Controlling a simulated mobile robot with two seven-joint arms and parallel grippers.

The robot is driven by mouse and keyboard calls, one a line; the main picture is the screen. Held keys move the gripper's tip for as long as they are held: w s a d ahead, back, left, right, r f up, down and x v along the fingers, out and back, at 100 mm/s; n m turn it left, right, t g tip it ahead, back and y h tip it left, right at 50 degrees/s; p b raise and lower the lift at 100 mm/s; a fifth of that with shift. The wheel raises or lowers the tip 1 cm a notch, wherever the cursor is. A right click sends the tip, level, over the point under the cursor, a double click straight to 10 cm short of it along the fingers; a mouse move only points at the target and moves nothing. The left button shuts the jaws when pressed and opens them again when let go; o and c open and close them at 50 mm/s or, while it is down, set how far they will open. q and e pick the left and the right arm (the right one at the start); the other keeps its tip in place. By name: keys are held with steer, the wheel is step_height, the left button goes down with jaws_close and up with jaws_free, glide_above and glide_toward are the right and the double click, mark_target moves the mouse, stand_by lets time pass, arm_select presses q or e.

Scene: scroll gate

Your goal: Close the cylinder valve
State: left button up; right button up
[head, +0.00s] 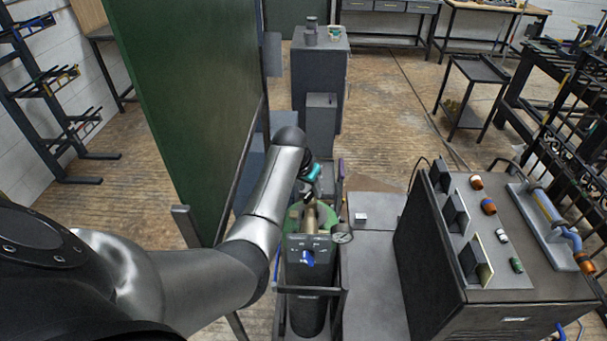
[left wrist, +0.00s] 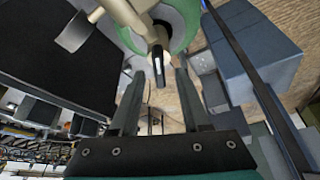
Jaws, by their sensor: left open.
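The gas cylinder has a green top (head: 324,217) and stands behind a dark box with a blue knob (head: 308,259) in the head view. Its brass-coloured valve (head: 311,218) rises from the green top, and a round gauge (head: 341,233) sits to its right. My left gripper (head: 309,196) is just above the valve, partly hidden by its own arm. In the left wrist view the open fingers (left wrist: 158,98) point toward the valve stem (left wrist: 158,62), whose dark end shows at the gap between the fingertips. Contact cannot be told. My right gripper is not in view.
A tall green screen (head: 185,90) stands close on the left of my arm. A dark welding machine (head: 520,265) with coloured fittings on top stands at the right. A grey cabinet (head: 322,75) is behind the cylinder.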

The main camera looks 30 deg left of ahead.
arm_select(q)
steer(key=v, duration=1.1)
steer(key=shift+f, duration=0.1)
